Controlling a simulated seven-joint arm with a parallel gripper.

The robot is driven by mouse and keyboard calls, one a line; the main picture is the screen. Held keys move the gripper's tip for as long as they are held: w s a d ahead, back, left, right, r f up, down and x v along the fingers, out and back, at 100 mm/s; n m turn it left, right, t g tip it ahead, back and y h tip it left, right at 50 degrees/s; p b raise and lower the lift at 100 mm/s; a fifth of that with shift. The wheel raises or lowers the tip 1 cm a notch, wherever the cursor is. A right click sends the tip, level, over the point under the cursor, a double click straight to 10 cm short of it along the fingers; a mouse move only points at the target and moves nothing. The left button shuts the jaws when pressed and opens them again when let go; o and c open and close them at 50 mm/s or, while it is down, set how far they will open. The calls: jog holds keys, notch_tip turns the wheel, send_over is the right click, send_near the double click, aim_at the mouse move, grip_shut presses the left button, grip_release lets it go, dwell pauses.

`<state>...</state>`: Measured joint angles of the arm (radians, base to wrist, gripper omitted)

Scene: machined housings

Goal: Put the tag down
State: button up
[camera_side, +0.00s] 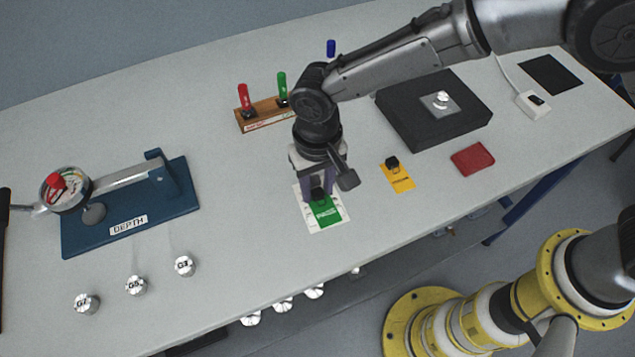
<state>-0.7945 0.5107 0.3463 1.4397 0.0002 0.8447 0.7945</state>
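A green tag (327,212) with white lettering lies over a white printed card (341,227) near the middle of the table. My gripper (319,194) points down at the tag's upper end, its fingers on either side of a small black knob there. I cannot tell whether the fingers press on the knob or stand slightly apart from it. The tag looks at or very near the card's surface; any small gap is hidden. A yellow tag (402,184) with a black knob lies to the right.
A red pad (472,159) lies farther right. A black block (432,112) with a metal part stands behind. A wooden rack (262,121) holds coloured handles. A blue depth gauge stand (130,210) is at left, with several labelled metal knobs (136,286) in front.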

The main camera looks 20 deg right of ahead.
aim_at(318, 191)
jog(key=shift+o, duration=1)
jog(key=shift+r, duration=0.15)
notch_tip(318, 191, up, 12)
jog(key=shift+r, duration=0.1)
jog(key=s+d+r+t, duration=0.1)
jog(key=d+r, duration=0.2)
jog(key=d, duration=0.4)
jog(key=s+d+r+t+y, duration=0.1)
jog(key=d+r, duration=0.3)
jog(key=d, duration=0.3)
jog(key=s+d+r, duration=0.1)
jog(key=d+r, duration=0.2)
jog(key=d, duration=0.4)
jog(key=s+d+f+t+h, duration=0.1)
jog(key=s+d+f+t, duration=0.1)
jog(key=s+d, duration=1.1)
jog(key=shift+s+d+t, duration=0.3)
jog(key=shift+s+t, duration=0.5)
